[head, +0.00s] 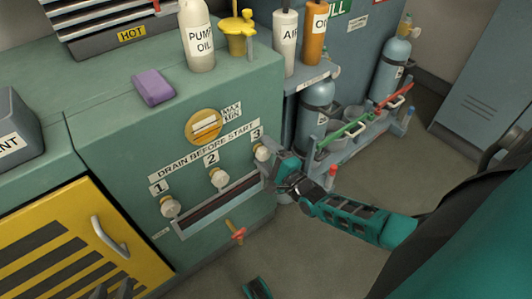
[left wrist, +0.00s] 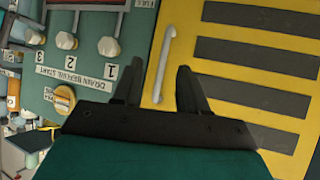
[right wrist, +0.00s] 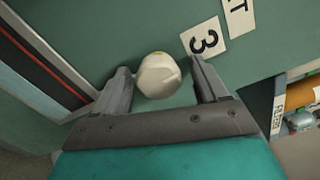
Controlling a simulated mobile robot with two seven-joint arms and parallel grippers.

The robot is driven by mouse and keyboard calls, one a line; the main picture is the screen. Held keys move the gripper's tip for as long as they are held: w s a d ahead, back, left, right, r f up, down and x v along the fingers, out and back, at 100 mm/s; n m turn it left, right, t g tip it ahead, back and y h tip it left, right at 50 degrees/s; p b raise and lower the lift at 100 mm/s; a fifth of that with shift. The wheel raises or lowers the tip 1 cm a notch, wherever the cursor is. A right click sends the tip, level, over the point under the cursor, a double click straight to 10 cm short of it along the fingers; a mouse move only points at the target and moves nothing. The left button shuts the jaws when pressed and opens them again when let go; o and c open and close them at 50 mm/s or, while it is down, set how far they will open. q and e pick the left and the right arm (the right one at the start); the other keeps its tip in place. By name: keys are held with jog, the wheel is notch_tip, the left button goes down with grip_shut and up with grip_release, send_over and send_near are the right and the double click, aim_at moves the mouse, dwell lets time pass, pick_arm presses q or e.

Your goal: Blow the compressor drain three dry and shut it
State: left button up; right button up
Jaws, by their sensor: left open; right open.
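Drain three's pale knob (head: 261,152) sits at the right end of the row on the green compressor cabinet, below label 3. In the right wrist view this knob (right wrist: 158,76) stands between the open fingers of my right gripper (right wrist: 162,75), closer to the left finger; I cannot tell if they touch. My right gripper (head: 272,168) reaches it from the right in the head view. Knobs one (head: 170,207) and two (head: 218,178) stand to its left. My left gripper (left wrist: 157,82) is open and empty before the yellow panel; its fingertips (head: 112,290) show at the head view's bottom edge.
A slotted trough (head: 222,203) runs below the knobs. A red-orange handle (head: 238,234) sticks out lower down. The yellow panel (head: 75,250) has a pale bar handle (head: 110,237). Gas cylinders (head: 316,104) stand right. Floor is clear below.

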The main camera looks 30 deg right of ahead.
pick_arm(q)
jog(key=a+r+p, duration=0.1)
jog(key=p, duration=0.1)
jog(key=shift+s+r+p, duration=0.1)
jog(key=shift+s+p, duration=0.1)
jog(key=shift+p, duration=0.2)
pick_arm(e)
jog(key=s+d, duration=0.1)
jog(key=s, duration=1.2)
jog(key=shift+w, duration=0.1)
